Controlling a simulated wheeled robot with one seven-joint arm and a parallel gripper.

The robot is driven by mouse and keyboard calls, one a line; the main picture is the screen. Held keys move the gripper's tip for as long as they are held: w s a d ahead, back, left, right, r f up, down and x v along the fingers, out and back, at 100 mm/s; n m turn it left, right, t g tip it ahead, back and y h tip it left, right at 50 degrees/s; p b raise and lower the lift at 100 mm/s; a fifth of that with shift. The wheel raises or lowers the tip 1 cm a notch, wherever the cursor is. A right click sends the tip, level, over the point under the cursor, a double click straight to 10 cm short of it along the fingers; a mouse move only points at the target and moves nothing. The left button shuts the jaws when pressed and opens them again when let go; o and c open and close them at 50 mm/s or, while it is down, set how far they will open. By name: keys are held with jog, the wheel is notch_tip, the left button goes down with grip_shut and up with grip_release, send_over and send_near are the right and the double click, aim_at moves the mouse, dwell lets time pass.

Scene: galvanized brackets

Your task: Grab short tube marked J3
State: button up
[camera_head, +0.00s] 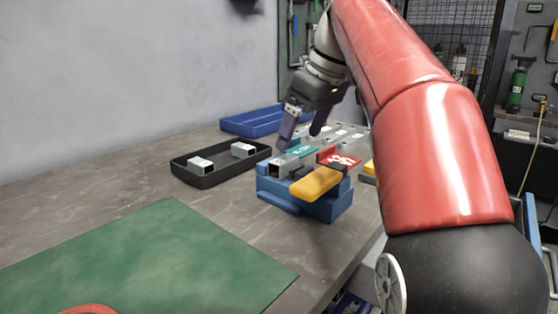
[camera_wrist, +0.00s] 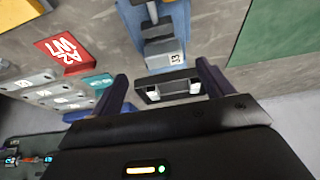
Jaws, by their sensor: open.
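A short grey square tube marked J3 (camera_wrist: 163,50) lies on the blue fixture (camera_wrist: 183,14) in the wrist view. In the head view the tube (camera_head: 283,167) sits on the left end of the blue fixture (camera_head: 303,204), its hollow end showing. My gripper (camera_head: 300,140) is open and points down just above and behind the tube. In the wrist view the open fingertips (camera_wrist: 161,70) lie to either side of the tube's line, with the tube beyond them. Nothing is between the fingers at the tips; whether they touch the tube cannot be told.
A black tray (camera_head: 203,182) with two labelled square tubes stands left of the fixture. A blue bin (camera_head: 250,128) is behind it. A green mat (camera_head: 150,260) lies front left.

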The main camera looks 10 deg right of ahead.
aim_at(289, 160)
jog(key=b+x, duration=0.1)
jog(key=x, duration=0.5)
jog(key=shift+s+a+f+b, duration=0.1)
jog(key=shift+a+f+b, duration=0.2)
jog(key=shift+b, duration=0.1)
jog(key=c, duration=1.1)
jog(key=shift+r, duration=0.1)
